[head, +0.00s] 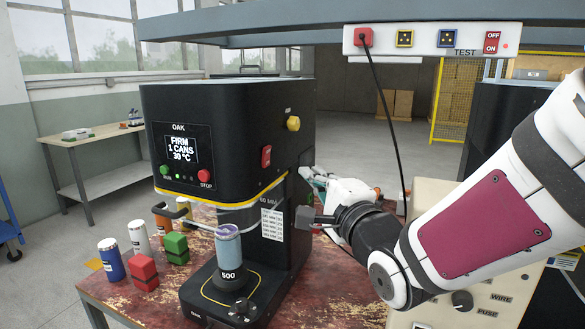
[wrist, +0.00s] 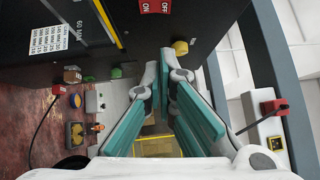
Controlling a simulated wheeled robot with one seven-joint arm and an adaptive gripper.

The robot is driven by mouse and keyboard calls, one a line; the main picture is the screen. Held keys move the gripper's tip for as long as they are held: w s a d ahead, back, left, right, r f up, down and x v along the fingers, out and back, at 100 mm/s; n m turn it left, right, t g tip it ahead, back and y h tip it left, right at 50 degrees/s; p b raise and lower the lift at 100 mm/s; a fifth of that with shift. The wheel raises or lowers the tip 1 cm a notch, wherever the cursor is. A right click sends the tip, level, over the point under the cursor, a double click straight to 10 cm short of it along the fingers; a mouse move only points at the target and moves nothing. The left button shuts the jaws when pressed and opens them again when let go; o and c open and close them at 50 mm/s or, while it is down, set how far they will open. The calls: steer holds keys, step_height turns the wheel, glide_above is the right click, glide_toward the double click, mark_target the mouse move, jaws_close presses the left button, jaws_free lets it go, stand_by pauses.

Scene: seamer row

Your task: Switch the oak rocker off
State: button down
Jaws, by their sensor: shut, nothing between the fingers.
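The oak rocker (head: 266,156) is a small red switch on the right-hand side face of the black OAK machine (head: 215,110). In the wrist view a red rocker (wrist: 155,6) marked ON and OFF is cut by the top edge; which side is pressed I cannot tell. My gripper (head: 308,172) is beside that side face, to the right of and slightly below the rocker, apart from it. In the wrist view its teal-padded fingers (wrist: 164,78) are shut and empty, with the rocker beyond the tips.
A yellow knob (head: 293,124) sits above and right of the rocker. A socket strip (head: 440,40) with its own red OFF/ON switch (head: 492,42) hangs overhead, with a black cable (head: 388,110). Cans and blocks (head: 145,270) stand on the red bench left of the machine.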

mark_target(267, 157)
steer(key=w+a+r, duration=0.1)
steer(key=w+a, duration=0.5)
steer(key=w, duration=0.1)
steer(key=shift+a, duration=0.2)
steer(key=shift+w+r+p, duration=0.1)
steer(key=shift+p, duration=0.25)
steer(key=shift+w+a+n+g+p, duration=0.1)
steer(key=shift+a+n+g+p, duration=0.15)
steer(key=shift+n+g+p, duration=0.25)
